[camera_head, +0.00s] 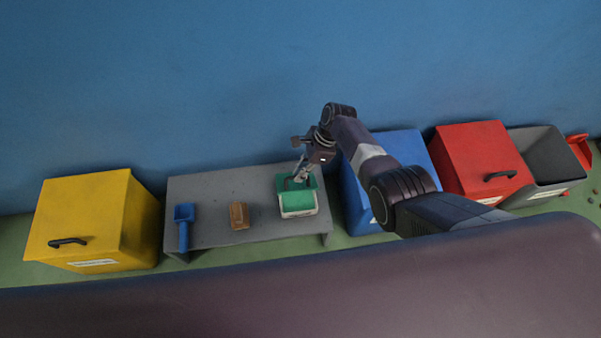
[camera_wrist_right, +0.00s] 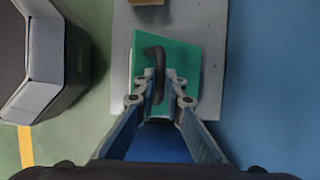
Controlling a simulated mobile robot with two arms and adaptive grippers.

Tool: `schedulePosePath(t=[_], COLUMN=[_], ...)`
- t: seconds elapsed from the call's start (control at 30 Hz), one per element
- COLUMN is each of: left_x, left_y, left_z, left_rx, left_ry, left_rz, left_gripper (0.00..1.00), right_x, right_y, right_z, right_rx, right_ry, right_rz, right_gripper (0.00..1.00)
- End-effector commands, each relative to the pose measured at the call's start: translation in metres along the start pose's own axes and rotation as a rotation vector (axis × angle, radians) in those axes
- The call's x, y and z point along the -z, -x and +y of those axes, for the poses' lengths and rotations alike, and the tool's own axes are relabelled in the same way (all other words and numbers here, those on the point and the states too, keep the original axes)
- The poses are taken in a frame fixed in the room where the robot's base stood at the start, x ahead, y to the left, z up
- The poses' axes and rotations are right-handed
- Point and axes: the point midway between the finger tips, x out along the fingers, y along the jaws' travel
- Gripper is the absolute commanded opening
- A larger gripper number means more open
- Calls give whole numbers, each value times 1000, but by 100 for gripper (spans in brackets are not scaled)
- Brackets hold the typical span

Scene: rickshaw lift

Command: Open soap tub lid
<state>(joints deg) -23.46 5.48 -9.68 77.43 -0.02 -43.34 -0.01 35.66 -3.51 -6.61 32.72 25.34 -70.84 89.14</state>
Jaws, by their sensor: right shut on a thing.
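The soap tub (camera_head: 298,213) is a small pale tub with a label on its front, on the right part of the grey bench. Its green lid (camera_head: 311,181) appears tilted up at the back of the tub, with a green surface in front of it. The lid also fills the middle of the right wrist view (camera_wrist_right: 187,55), with its dark curved handle (camera_wrist_right: 153,52). My right gripper (camera_head: 298,177) comes down from above and is shut on the handle; its fingertips (camera_wrist_right: 158,98) lie either side of it. My left gripper is not in view.
The grey bench (camera_head: 223,184) also holds a blue scoop (camera_head: 184,225) and a brown brush or block (camera_head: 239,215). A yellow bin (camera_head: 85,215) stands left; blue (camera_head: 402,147), red (camera_head: 475,158) and grey (camera_head: 545,160) bins stand right. A blue wall (camera_head: 200,80) is close behind.

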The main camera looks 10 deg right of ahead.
Motion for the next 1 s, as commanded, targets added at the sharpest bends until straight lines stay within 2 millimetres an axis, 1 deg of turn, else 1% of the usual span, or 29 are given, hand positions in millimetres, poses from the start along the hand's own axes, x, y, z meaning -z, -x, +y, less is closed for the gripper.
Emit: schedulePosePath(t=[0.03, 0.13, 0.17, 0.3, 0.6, 0.73, 0.87, 1.0], left_x=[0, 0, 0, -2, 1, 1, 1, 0], left_y=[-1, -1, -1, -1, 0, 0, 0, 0], left_z=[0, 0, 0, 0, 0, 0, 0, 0], left_rx=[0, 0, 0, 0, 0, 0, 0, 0], left_ry=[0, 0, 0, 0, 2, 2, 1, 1], left_rz=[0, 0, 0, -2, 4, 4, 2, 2], left_gripper=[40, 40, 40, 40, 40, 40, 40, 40], right_x=[3, 3, 3, 3, 1, 1, 1, 1], right_y=[-1, -2, -2, -2, -1, 4, 15, 32], right_z=[-5, -4, -4, -4, -3, -3, -4, -3], right_rx=[18, 18, 17, 16, 12, 14, 15, 15], right_ry=[2, 2, 2, 1, 0, 1, 0, 1], right_rz=[6, 7, 7, 5, 3, 2, 1, 2], right_gripper=[0, 0, 12, 27, 27, 27, 27, 27])
